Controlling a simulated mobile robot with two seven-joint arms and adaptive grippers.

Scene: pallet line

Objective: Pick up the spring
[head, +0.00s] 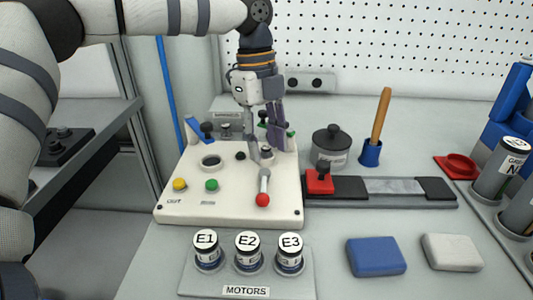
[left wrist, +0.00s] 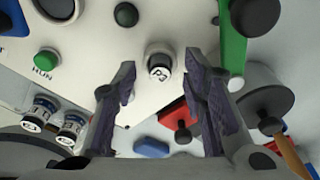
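I cannot make out a coiled spring in either view. My left gripper (head: 264,150) points down over the back right part of the cream panel (head: 232,213). In the left wrist view its two fingers (left wrist: 160,65) are apart, with nothing held between them. A small dark cylinder with a white labelled end (left wrist: 160,68) shows in the gap between the fingertips; the label looks like P3. It stands on the panel in the head view (head: 267,154), partly hidden by a finger. I cannot tell whether the fingers touch it. My right gripper is in neither view.
A red-knobbed lever (head: 263,199) stands just in front of the gripper. Motors E1, E2 and E3 stand in a tray (head: 247,291). A lidded grey pot (head: 331,146) and a red block (head: 319,183) on a rail are to the right. The bench front right holds a blue block (head: 376,257).

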